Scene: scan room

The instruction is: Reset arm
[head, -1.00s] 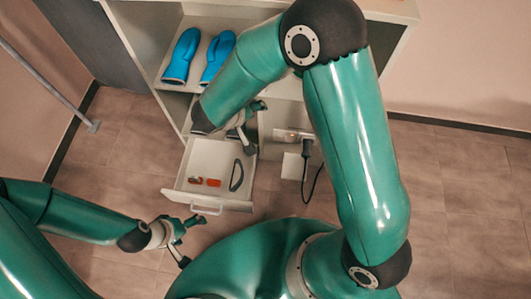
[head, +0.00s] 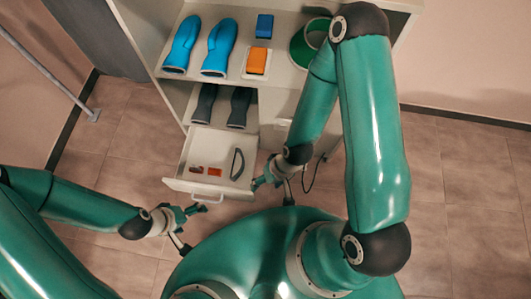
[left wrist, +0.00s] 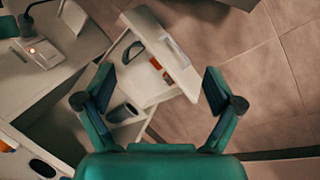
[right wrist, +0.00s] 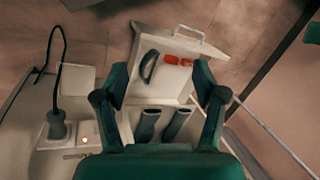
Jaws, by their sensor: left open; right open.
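My left gripper (head: 188,229) is open and empty at the lower left of the head view, in front of the open drawer. In the left wrist view its two fingers (left wrist: 160,90) are spread wide, with the drawer showing beyond them. My right gripper (head: 275,188) is open and empty, just right of the drawer in the head view. In the right wrist view its fingers (right wrist: 160,82) are apart, with nothing between them. The right arm is bent, its elbow high in front of the shelf's right side.
The white drawer (head: 184,187) stands open, holding a dark curved item (head: 237,164) and small orange-red items (head: 214,172). Blue mitts (head: 217,48), a blue box (head: 265,26), an orange box (head: 257,61) and a green ring (head: 298,46) sit on the shelf. Dark boots (head: 240,107) stand below.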

